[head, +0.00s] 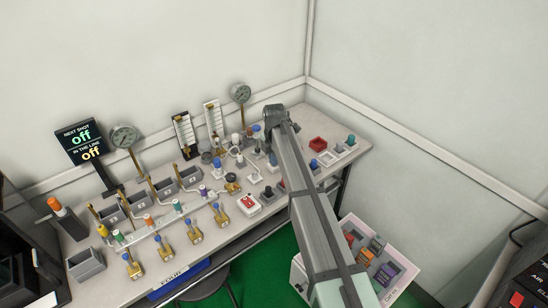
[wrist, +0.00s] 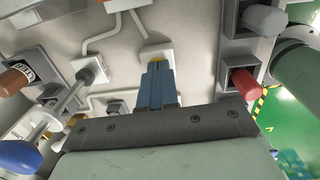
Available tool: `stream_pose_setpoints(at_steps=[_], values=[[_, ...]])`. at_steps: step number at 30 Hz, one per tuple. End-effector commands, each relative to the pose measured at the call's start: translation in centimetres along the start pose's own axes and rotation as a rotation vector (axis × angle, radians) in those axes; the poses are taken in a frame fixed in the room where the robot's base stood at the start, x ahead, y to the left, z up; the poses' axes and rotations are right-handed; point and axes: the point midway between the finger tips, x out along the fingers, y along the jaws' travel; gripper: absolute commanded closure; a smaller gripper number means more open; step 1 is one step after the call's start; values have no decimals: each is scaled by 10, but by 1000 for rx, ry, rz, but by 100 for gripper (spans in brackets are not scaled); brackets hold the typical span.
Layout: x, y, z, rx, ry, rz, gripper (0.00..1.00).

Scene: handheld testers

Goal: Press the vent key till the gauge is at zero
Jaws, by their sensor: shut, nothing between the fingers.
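My gripper (wrist: 155,68) is shut and empty in the wrist view, its blue-grey fingers together. In the head view my own arm hides the fingers. Two round gauges on posts stand on the bench, one at the back (head: 240,93) and one at the left (head: 124,136). Their needles are too small to read. No label shows which key is the vent key.
In the wrist view a red knob (wrist: 243,82) in a grey box is right of the fingers, and a lever with a blue ball (wrist: 20,155) is at lower left. The bench (head: 205,215) holds several valves and testers. A sign (head: 80,142) reads "off" twice.

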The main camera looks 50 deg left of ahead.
Motion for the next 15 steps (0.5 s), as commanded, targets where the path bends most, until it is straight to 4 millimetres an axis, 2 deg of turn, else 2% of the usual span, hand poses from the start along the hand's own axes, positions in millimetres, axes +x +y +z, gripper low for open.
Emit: stream_pose_setpoints(at_steps=[1,8,11,15], values=[[9,-2,-1,0,5,-9,100],[10,-2,-1,0,6,-12,100],[5,-2,-1,0,5,-11,100],[-14,-3,-1,0,4,-8,100]])
